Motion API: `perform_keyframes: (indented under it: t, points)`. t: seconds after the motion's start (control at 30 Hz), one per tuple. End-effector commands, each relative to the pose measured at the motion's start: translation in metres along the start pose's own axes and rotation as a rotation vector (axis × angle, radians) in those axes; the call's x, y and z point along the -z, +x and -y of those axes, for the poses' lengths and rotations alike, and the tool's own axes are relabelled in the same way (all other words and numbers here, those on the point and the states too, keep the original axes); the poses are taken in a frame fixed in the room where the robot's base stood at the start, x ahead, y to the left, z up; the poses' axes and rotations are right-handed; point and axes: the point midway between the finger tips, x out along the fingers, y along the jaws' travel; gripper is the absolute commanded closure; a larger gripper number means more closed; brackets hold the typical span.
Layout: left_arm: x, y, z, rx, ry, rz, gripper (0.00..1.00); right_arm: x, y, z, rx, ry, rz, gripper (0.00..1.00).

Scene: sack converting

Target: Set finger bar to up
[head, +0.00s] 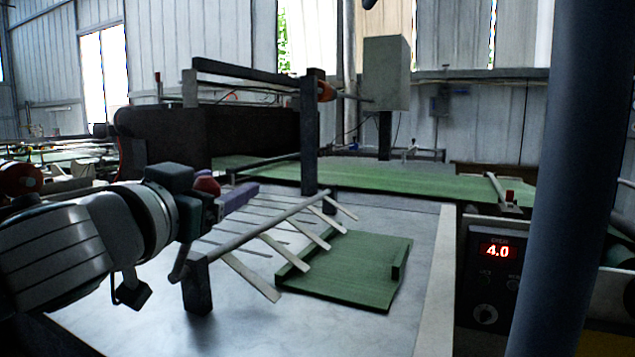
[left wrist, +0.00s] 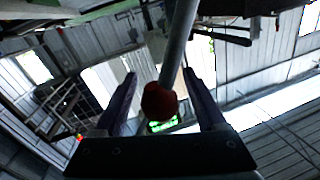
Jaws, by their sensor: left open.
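The finger bar (head: 262,223) is a grey rod carrying several flat pale fingers. It runs between dark posts above the metal table. The fingers slant down to the right, the nearer ones ending close to the green sheet (head: 345,268). My left gripper (head: 238,196) is at the left of the bar, its purple fingers open. A red ball knob (head: 207,185) shows right by it. In the left wrist view the red knob (left wrist: 160,101) sits between the two open fingers, with a grey rod behind it. I cannot tell whether they touch it. My right gripper is not in view.
A dark post (head: 309,140) and an overhead beam (head: 245,70) stand behind the bar. A control panel reading 4.0 (head: 497,251) is at the right. A green belt (head: 400,178) crosses behind. The front of the metal table (head: 255,325) is bare.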

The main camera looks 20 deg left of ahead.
Motion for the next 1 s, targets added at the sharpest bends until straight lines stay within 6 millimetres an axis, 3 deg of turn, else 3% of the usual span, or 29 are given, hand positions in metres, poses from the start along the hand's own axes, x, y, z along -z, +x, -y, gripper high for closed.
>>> perform_keyframes:
  t: [0.07, 0.7, 1.0]
  points:
    - [-0.0001, -0.0002, -0.0002, 0.000, 0.000, 0.000, 0.28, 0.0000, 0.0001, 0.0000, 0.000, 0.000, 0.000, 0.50]
    - [-0.0002, -0.0005, -0.0003, -0.001, 0.000, 0.000, 1.00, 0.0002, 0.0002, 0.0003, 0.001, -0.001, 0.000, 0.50]
    - [-0.0001, -0.0005, -0.0004, -0.001, 0.000, 0.000, 1.00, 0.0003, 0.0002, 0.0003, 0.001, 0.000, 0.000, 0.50]
